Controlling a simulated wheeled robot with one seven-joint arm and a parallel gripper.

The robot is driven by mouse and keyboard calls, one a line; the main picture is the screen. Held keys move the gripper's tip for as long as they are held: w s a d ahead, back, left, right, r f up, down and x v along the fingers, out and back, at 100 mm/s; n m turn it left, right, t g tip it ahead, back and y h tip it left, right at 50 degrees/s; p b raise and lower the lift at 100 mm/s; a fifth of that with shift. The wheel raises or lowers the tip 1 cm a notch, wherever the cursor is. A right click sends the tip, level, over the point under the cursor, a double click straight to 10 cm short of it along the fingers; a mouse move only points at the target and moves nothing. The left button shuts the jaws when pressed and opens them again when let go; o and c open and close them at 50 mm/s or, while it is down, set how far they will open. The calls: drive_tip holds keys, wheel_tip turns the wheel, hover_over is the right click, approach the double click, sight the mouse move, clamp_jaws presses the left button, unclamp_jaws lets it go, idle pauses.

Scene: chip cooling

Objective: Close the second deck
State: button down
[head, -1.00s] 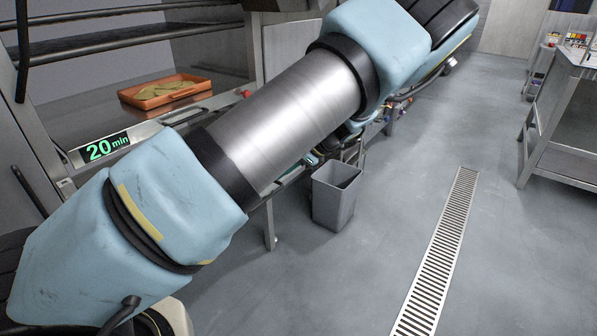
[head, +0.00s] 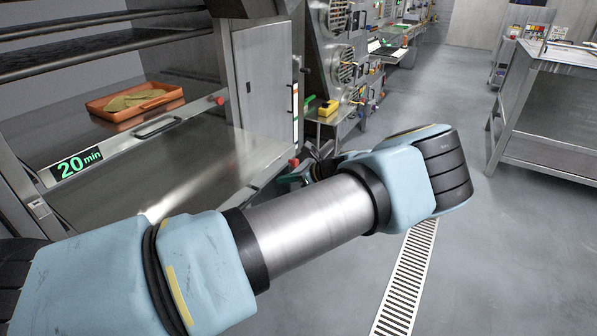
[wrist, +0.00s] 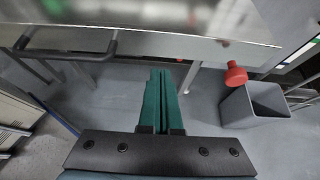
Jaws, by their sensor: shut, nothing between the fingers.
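A steel deck cabinet has a front bar with a green "20 min" display (head: 77,163). Below that bar a shiny flat steel panel (head: 195,165) stands out from the cabinet, with a red knob at its right corner. I cannot tell for sure which deck it belongs to. The wrist view shows a panel edge (wrist: 150,40) with a dark bar handle (wrist: 65,52) at left and a red knob (wrist: 235,74) at right. My gripper (wrist: 160,74) has its green fingers together, just below that edge, between handle and knob. In the head view my arm hides most of it.
An orange tray (head: 98,110) with flat food sits on the upper deck. A grey bin (wrist: 258,107) stands on the floor at right in the wrist view. A steel table (head: 560,55) stands at the right; the floor between, with a drain grate (head: 407,285), is clear.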

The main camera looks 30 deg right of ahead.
sight(206, 148)
drive_tip(key=shift+w+a+r+p, duration=0.1)
drive_tip(key=shift+w+a+p, duration=0.25)
drive_tip(key=shift+w, duration=0.25)
drive_tip(key=shift+w+a+r+p, duration=0.1)
drive_tip(key=shift+w+a+p, duration=0.2)
drive_tip(key=shift+w, duration=0.3)
drive_tip(key=shift+w+a+f, duration=0.2)
drive_tip(key=shift+w+a, duration=0.15)
drive_tip(key=shift+w, duration=0.3)
drive_tip(key=w+a+b, duration=0.2)
drive_tip(key=w+a, duration=0.2)
drive_tip(key=w, duration=0.4)
drive_tip(key=w+a+b, duration=0.3)
drive_tip(key=w+a, duration=0.2)
drive_tip(key=w, duration=0.4)
drive_tip(key=w+a+b, duration=0.3)
drive_tip(key=w+a, duration=0.2)
drive_tip(key=w, duration=0.3)
drive_tip(key=shift+w+a+f, duration=0.1)
drive_tip(key=shift+w+a, duration=0.05)
drive_tip(key=shift+w, duration=0.05)
drive_tip(key=shift+w+a, duration=0.1)
drive_tip(key=shift+w, duration=0.2)
drive_tip(key=shift+w+a+r, duration=0.2)
drive_tip(key=shift+r, duration=0.05)
